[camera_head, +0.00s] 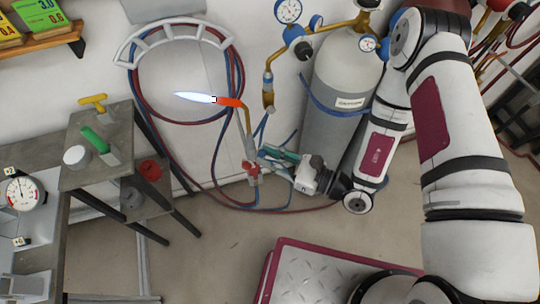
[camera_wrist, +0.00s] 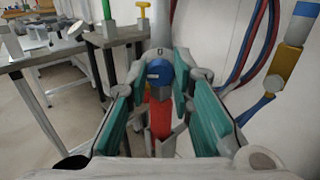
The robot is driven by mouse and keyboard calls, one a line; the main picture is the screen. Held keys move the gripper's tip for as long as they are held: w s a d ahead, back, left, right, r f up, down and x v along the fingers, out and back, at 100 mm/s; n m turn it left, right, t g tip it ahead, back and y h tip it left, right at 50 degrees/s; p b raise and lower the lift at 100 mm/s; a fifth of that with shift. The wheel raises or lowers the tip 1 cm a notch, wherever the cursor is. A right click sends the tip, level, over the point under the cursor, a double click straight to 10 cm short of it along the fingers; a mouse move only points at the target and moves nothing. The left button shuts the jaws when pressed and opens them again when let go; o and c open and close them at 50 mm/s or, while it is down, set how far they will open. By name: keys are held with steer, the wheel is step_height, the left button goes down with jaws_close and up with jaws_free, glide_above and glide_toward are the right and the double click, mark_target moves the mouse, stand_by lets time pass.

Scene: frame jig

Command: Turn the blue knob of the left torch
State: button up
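The torch (camera_head: 247,125) stands upright left of the grey cylinder, with a brass neck, an orange tip and a pale blue flame (camera_head: 195,97) pointing left. A red part (camera_head: 252,168) shows low on its body in the head view. In the wrist view, the blue knob (camera_wrist: 158,74) faces me between the fingers, with a red part (camera_wrist: 160,117) below it. My gripper (camera_head: 268,154), with teal finger pads, reaches the torch from the right. In the wrist view my gripper (camera_wrist: 159,88) is open, with a pad on each side of the knob. Contact is not clear.
A gas cylinder (camera_head: 340,75) with gauges stands behind my arm. Red and blue hoses hang on a wall rack (camera_head: 175,32) and run along the floor. A small metal table (camera_head: 85,178) holds a green-handled tool and a yellow-handled one. A red-edged plate (camera_head: 320,268) lies in front.

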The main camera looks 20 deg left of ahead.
jaws_close()
steer(key=shift+w+m, duration=0.1)
steer(key=shift+m, duration=2.5)
steer(key=o, duration=0.9)
jaws_free()
steer(key=d, duration=0.4)
steer(key=s+d, duration=0.1)
steer(key=d, duration=0.3)
steer(key=s+d, duration=0.1)
steer(key=d, duration=0.2)
steer(key=shift+s+d+f, duration=0.15)
steer(key=shift+s+d, duration=0.1)
steer(key=shift+d, duration=0.15)
